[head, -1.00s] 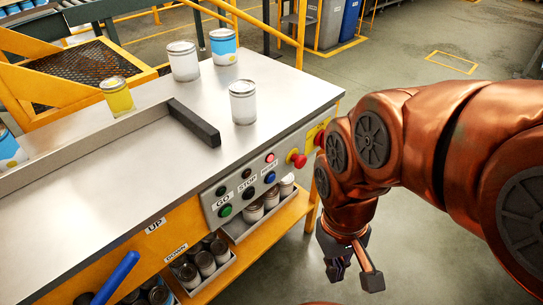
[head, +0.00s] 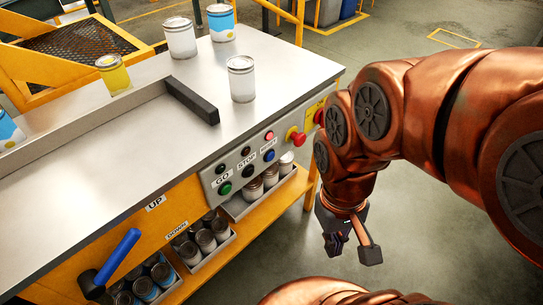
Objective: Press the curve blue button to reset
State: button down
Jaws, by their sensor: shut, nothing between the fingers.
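The blue button (head: 269,155) is on the grey control panel (head: 236,170) on the front of the metal-topped table, under a small label. A green button (head: 225,188) under the GO label and a black button (head: 247,171) under the STOP label sit to its left. A red mushroom button (head: 296,136) is to its right. My gripper (head: 350,250) hangs in front of the table's right end, to the right of and below the panel, apart from the buttons. Its fingers are shut and empty.
Cans stand on the metal tabletop (head: 120,150) by a dark bar (head: 192,99). A blue-handled lever (head: 118,257) sticks out at the lower left. Shelf bins (head: 225,245) of cans lie below the panel. The floor (head: 430,240) at right is clear.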

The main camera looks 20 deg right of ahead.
aim_at(270, 155)
jog(key=u, duration=2.3)
jog(key=k, duration=1.35)
jog(key=u, duration=0.4)
